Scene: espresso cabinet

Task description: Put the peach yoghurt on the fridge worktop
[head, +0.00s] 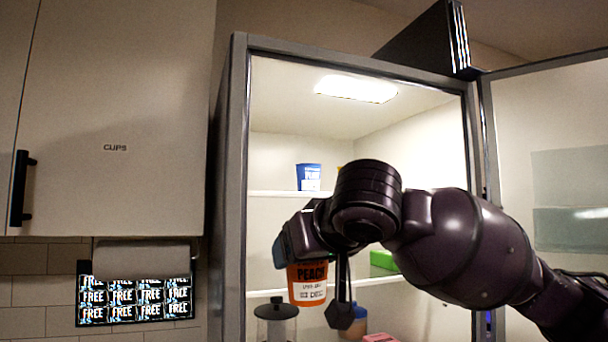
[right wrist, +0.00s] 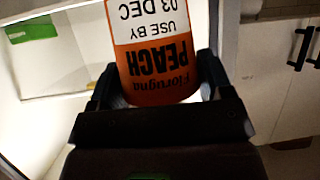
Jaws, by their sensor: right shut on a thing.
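My right arm hides part of the tub's top and much of the fridge interior in the head view. The fridge worktop cannot be made out in either view. My left gripper is not in view.
The fridge (head: 238,180) is open, its glass door (head: 545,150) swung right. A blue tub (head: 309,177) stands on the upper shelf; a green box (head: 383,260) is on the shelf below. A dark-lidded jar (head: 277,318) stands lower. A CUPS cabinet (head: 115,110) is at left.

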